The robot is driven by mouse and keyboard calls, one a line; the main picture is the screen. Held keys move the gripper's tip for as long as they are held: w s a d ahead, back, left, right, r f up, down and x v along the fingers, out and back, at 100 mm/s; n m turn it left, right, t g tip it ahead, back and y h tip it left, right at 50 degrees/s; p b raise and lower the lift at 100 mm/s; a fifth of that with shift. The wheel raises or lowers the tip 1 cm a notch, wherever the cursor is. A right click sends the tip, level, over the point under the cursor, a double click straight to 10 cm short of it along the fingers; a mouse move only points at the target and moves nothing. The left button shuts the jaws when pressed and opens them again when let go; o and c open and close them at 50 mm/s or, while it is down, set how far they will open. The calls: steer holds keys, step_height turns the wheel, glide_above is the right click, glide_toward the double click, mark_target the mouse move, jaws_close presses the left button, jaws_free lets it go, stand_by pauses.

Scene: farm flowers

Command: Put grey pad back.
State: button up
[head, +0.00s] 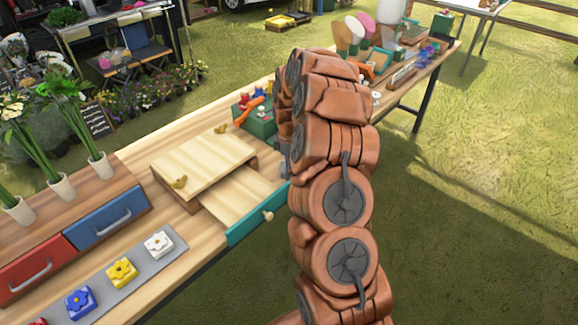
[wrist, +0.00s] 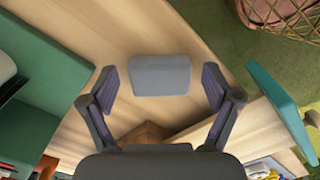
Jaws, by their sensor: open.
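A small grey pad (wrist: 160,75) lies flat on the light wooden table top in the wrist view. My gripper (wrist: 161,88) is open, with one finger on each side of the pad and apart from it. Nothing is held. In the head view my arm covers my gripper and the pad.
A wooden box (head: 200,158) has its teal-fronted drawer (head: 243,222) pulled out; the drawer front also shows in the wrist view (wrist: 278,100). A green box (head: 262,124) stands behind it. A grey strip (head: 100,294) bears several flower blocks at the front left.

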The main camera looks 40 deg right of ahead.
step_height(320, 180, up, 12)
steer(key=b, duration=0.3)
steer(key=s+a+r+m, duration=0.2)
steer(key=s+a+r, duration=0.1)
steer(key=s+a, duration=0.5)
steer(key=s+a+r+m, duration=0.25)
steer(key=s+a, duration=0.25)
steer(key=a, duration=0.4)
steer(key=s+a+f+m+g, duration=0.1)
steer(key=s+a+m, duration=0.2)
steer(key=s, duration=0.9)
steer(key=s+a+f+m, duration=0.1)
steer(key=s+a+m, duration=0.3)
steer(key=s, duration=0.8)
steer(key=shift+s+a+f+g, duration=0.2)
steer(key=shift+s+a+g, duration=0.1)
steer(key=shift+g, duration=0.1)
